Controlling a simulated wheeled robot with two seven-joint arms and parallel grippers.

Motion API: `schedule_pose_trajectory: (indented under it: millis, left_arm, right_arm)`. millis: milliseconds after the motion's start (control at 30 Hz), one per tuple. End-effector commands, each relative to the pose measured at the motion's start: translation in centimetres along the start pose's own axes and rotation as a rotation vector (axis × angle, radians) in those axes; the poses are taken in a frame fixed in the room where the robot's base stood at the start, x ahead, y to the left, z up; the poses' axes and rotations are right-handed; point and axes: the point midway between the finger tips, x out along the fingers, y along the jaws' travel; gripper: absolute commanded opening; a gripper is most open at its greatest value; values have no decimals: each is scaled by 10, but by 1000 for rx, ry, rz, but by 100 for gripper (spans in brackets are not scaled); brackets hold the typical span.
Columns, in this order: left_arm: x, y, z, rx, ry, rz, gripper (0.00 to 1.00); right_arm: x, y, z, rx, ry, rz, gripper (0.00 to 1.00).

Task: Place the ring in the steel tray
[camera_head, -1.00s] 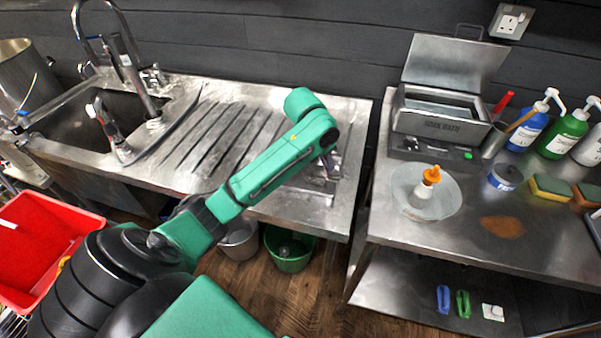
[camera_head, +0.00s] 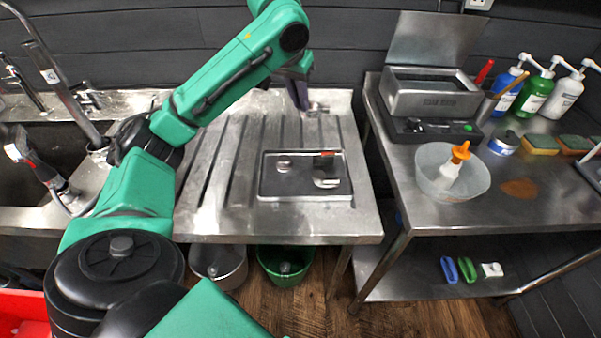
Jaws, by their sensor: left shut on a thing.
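The steel tray (camera_head: 290,190) lies flat on the ribbed draining board, a shallow rectangle with a dark floor. A small round metal piece lies in its left part, and another metal piece with a red-orange mark beside it lies in its right part. My left gripper (camera_head: 304,106) is behind the tray, over the back of the draining board, pointing down. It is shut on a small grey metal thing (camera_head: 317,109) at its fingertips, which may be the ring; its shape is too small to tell. My right gripper is out of view.
The sink and taps (camera_head: 40,165) are at left. The right-hand bench holds an open steel box (camera_head: 432,98), a clear bowl (camera_head: 430,165) with an orange-capped bottle, pump bottles and sponges. A green bucket (camera_head: 285,265) stands below. The board around the tray is clear.

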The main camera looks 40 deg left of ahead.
Motion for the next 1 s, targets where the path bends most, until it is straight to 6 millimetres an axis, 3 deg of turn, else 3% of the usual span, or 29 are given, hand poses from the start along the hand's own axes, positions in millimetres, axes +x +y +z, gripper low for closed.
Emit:
schedule_pose_trajectory:
  millis: [167, 400, 600, 767, 900, 1000]
  left_arm:
    - [21, 0, 14, -20, -7, -13, 0]
    - [93, -2, 43, -18, -7, -11, 0]
    - [136, -2, 59, -18, -3, -9, 0]
    - [157, -3, 67, -18, -4, -9, 0]
    - [181, -3, 77, -18, -3, -7, 0]
    - [186, -3, 78, -18, 0, -8, 0]
  right_arm:
    - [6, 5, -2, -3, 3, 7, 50]
    - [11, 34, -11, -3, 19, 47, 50]
    - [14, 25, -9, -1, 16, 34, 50]
    - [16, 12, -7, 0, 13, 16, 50]
    - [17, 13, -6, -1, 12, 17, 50]
    - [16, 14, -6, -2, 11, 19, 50]
